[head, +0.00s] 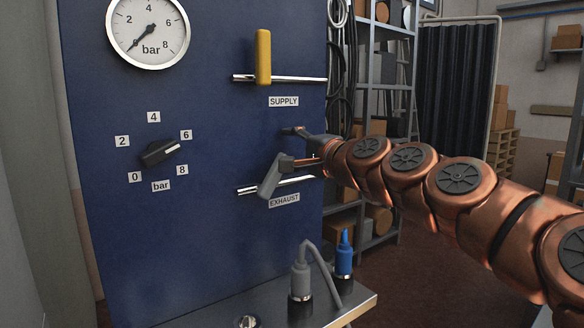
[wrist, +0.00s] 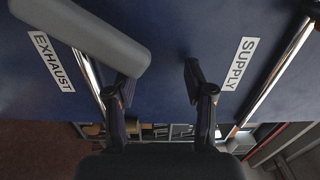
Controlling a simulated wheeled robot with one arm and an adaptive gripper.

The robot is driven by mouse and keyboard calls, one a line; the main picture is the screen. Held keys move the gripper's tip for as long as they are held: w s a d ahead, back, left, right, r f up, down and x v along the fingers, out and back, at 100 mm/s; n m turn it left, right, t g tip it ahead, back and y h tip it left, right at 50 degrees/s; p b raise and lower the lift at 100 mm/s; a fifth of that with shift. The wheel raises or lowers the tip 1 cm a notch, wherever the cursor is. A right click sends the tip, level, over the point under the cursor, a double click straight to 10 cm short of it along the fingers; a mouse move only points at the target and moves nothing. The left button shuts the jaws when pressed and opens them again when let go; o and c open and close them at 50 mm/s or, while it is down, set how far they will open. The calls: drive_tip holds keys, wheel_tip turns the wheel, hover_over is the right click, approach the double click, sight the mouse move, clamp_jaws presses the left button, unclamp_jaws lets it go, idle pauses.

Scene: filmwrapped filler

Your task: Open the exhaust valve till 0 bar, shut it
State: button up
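The exhaust valve has a grey handle (head: 271,177) on a short bright pipe above the EXHAUST label (head: 284,200). The handle stands steeply across the pipe, leaning a little. My gripper (head: 288,148) is open beside the handle's upper end, with nothing between its fingers. In the wrist view, the grey handle (wrist: 88,34) lies at the upper left, and its end meets or overlaps the left finger of my gripper (wrist: 157,80); I cannot tell whether they touch. The pressure gauge (head: 148,32) has its needle pointing to the lower left, near the bottom of the scale.
The yellow supply handle (head: 263,57) stands upright across its pipe, above the exhaust valve. A black selector knob (head: 159,152) sits at left on the blue panel (head: 210,230). Below, a ledge (head: 345,307) carries a grey connector (head: 300,279) and a blue one (head: 344,256).

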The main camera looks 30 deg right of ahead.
drive_tip(key=shift+r, duration=1.1)
